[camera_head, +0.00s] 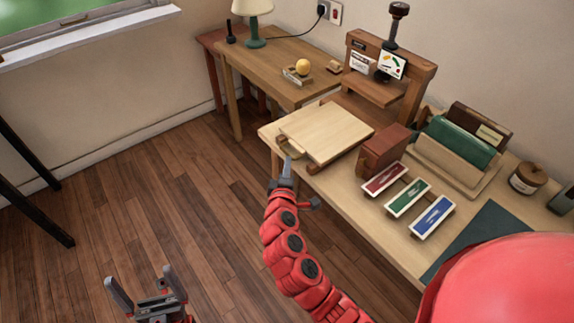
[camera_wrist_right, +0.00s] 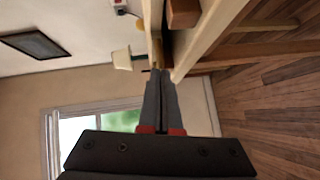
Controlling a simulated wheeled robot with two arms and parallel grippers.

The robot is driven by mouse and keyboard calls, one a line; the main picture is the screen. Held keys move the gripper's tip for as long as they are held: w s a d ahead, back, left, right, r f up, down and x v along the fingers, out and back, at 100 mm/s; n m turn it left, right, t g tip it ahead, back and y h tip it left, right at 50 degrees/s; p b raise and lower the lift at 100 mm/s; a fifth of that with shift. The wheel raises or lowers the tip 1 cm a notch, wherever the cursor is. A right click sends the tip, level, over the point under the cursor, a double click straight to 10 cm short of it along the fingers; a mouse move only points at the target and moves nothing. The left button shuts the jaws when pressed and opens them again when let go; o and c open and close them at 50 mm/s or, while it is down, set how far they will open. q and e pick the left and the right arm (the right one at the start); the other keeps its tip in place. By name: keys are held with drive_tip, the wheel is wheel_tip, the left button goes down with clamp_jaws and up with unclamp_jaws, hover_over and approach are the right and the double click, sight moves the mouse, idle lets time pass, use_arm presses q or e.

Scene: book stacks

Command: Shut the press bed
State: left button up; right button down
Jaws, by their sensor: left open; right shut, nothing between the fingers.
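The press (camera_head: 412,78) is a wooden frame with a dark screw and knob, at the back of the table. Its bed (camera_head: 326,131), a pale flat board, is slid out toward the table's left front edge. A small wooden handle (camera_head: 291,151) shows at the bed's near left edge. My right gripper (camera_head: 287,163) is shut and empty at that edge, close to the handle; I cannot tell whether it touches. In the right wrist view its fingers (camera_wrist_right: 160,75) are together beside a pale wooden edge (camera_wrist_right: 207,38). My left gripper (camera_head: 147,280) is open and empty, low over the floor.
Right of the bed are a red-brown block (camera_head: 384,151), red, green and blue label strips (camera_head: 408,198), and a book rack (camera_head: 451,158). A side table (camera_head: 270,62) with a lamp (camera_head: 254,20) stands behind. The wooden floor (camera_head: 130,200) at left is mostly clear.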

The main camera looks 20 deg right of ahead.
sight(313, 152)
drive_tip(key=w+d, duration=0.1)
drive_tip(key=d, duration=0.1)
drive_tip(key=w+d+p, duration=0.1)
drive_tip(key=d, duration=0.2)
drive_tip(key=w+d+p, duration=0.1)
drive_tip(key=d, duration=0.2)
drive_tip(key=shift+d+r, duration=0.15)
drive_tip(key=shift+d, duration=0.05)
drive_tip(key=shift+w+d, duration=0.15)
drive_tip(key=shift+d, duration=0.3)
drive_tip(key=shift+a, duration=0.2)
